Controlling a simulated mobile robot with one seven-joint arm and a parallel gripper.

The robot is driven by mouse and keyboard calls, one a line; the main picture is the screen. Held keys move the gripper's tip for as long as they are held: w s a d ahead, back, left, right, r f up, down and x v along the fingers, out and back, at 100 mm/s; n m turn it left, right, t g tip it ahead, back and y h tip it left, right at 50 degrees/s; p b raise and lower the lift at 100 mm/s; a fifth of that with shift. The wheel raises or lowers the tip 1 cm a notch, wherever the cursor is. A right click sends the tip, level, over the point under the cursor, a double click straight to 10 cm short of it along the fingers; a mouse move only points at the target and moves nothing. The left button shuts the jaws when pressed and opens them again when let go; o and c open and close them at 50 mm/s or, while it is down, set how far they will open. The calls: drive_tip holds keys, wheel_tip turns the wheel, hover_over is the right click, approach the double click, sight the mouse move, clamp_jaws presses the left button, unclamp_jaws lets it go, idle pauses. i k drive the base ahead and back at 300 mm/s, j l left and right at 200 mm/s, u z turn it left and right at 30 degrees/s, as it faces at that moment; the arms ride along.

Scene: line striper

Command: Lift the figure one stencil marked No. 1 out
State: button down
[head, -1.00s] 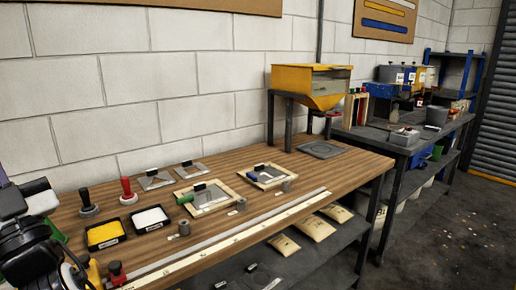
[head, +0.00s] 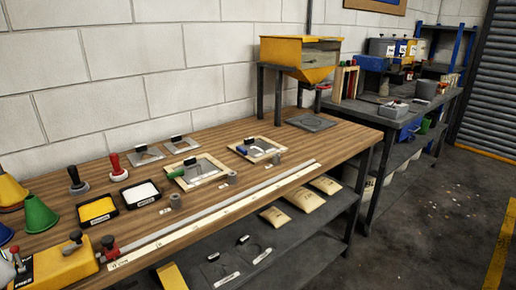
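Several flat plates with black grips lie in view, but no number can be read on any of them. Two bare metal plates, a left one (head: 145,156) and a right one (head: 181,145), lie at the back of the wooden bench (head: 240,130). Two wood-framed plates, a near one (head: 203,165) and a far one (head: 262,147), lie in front of and to the right of them. Darker plates with black grips (head: 216,271) lie on the lower shelf. I cannot tell which one is No. 1.
Black trays of yellow (head: 97,209) and white (head: 141,193) material and two knobbed tools stand at left. Cones (head: 40,215) and a yellow machine (head: 60,264) fill the near left corner. A long rule (head: 215,218) runs along the front edge. A yellow hopper (head: 300,51) stands behind.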

sight(254, 153)
drive_tip(key=i+l+u, duration=0.1)
drive_tip(key=l, duration=0.25)
drive_tip(key=i+l+u, duration=0.15)
drive_tip(key=i+l, duration=0.15)
drive_tip(key=i+l+u, duration=0.1)
drive_tip(key=l, duration=0.35)
drive_tip(key=i+l+u, duration=0.15)
drive_tip(key=l, duration=0.25)
drive_tip(key=i+l+u, duration=0.1)
drive_tip(key=i+l, duration=0.15)
drive_tip(key=l, duration=0.2)
drive_tip(key=i+l+u, duration=0.1)
drive_tip(key=l, duration=0.2)
drive_tip(key=i+l+u, duration=0.1)
drive_tip(key=l, duration=0.25)
drive_tip(key=i+l+u, duration=0.1)
drive_tip(key=i+l, duration=0.2)
drive_tip(key=i, duration=0.3)
drive_tip(key=i+l, duration=0.15)
drive_tip(key=i, duration=0.3)
